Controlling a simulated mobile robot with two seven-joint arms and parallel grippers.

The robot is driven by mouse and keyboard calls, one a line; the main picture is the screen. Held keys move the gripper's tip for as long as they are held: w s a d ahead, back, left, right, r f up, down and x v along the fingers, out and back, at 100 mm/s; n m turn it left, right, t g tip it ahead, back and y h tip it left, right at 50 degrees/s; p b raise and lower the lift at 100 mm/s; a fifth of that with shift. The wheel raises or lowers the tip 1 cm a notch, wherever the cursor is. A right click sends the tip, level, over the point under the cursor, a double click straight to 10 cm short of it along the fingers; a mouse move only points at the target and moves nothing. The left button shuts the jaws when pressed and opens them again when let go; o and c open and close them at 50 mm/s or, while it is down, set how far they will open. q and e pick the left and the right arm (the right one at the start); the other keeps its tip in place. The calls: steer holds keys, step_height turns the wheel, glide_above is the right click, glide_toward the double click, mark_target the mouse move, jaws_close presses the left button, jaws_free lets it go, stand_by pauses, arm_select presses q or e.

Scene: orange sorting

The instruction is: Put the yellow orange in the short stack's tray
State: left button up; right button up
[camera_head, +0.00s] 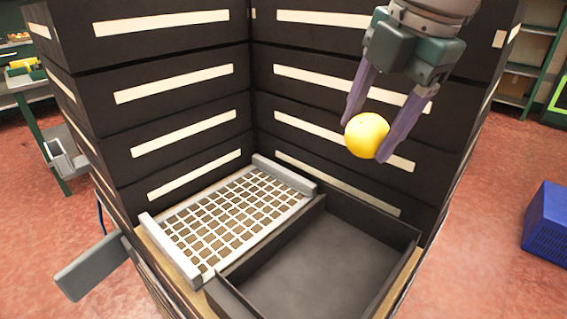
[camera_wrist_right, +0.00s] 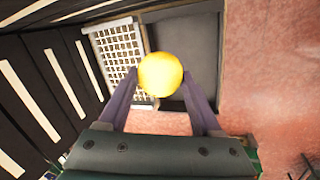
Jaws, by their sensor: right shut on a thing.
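The yellow orange (camera_head: 367,135) is held between the purple fingers of my right gripper (camera_head: 373,130), up in the air in front of the right-hand dark stack. In the right wrist view the orange (camera_wrist_right: 160,74) sits between the fingertips of the gripper (camera_wrist_right: 160,84). Below it is an open, empty dark tray (camera_head: 318,262) on the low stack, which also shows in the right wrist view (camera_wrist_right: 190,38). Left of this tray lies a white grid rack (camera_head: 232,222).
Tall stacks of dark trays with pale label strips stand at the left (camera_head: 165,85) and at the back (camera_head: 345,78), forming a corner around the grid and the tray. A blue crate (camera_head: 546,228) is on the red floor at the right. A bench (camera_head: 22,85) stands at the far left.

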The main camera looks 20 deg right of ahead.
step_height(320, 180, down, 15)
steer(key=shift+s+a+r+b, duration=0.1)
steer(key=shift+a+b, duration=0.05)
steer(key=shift+b, duration=1)
steer(key=shift+f+b, duration=0.55)
steer(key=shift+f, duration=1.75)
steer(key=shift+f, duration=0.15)
steer(key=o, duration=1.4)
